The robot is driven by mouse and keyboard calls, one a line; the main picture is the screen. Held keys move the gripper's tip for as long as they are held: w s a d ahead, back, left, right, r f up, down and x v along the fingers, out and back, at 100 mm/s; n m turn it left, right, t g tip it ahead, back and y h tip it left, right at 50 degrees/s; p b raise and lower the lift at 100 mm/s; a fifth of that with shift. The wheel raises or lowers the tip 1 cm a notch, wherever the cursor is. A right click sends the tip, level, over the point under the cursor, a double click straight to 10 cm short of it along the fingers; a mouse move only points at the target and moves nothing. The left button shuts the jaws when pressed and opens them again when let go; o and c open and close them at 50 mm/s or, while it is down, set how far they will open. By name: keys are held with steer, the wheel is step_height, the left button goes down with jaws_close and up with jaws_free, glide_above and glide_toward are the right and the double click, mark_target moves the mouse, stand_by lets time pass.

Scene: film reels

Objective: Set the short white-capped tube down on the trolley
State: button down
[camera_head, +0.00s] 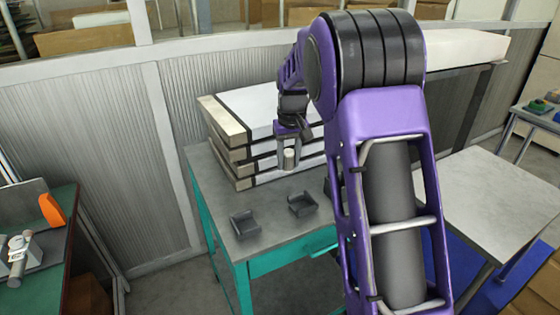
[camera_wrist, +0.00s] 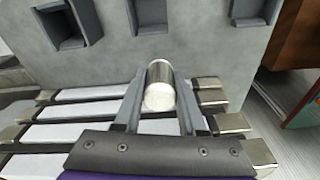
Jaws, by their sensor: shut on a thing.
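My gripper (camera_head: 288,150) is shut on a short silver tube with a white cap (camera_wrist: 159,97). In the wrist view the tube is between the two grey fingers, with its white end facing the camera. In the head view the tube (camera_head: 290,159) hangs roughly upright, in front of the stack and above a grey-topped table with teal legs (camera_head: 272,222). A second table, light-topped with blue below (camera_head: 490,200), stands to the right. I cannot tell for certain which one is the trolley.
A stack of flat white-and-black cases (camera_head: 235,152) stands at the back of the teal-legged table. Open dark holders (camera_head: 245,224) (camera_head: 303,204) sit near its front. The light table's visible top is bare. A green bench (camera_head: 45,265) with an orange item is at the left.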

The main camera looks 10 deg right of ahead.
step_height(320, 180, down, 10)
steer(key=shift+r+b, duration=0.1)
steer(key=shift+b, duration=0.35)
steer(key=shift+f, duration=0.2)
steer(key=shift+c, duration=2.4)
jaws_free()
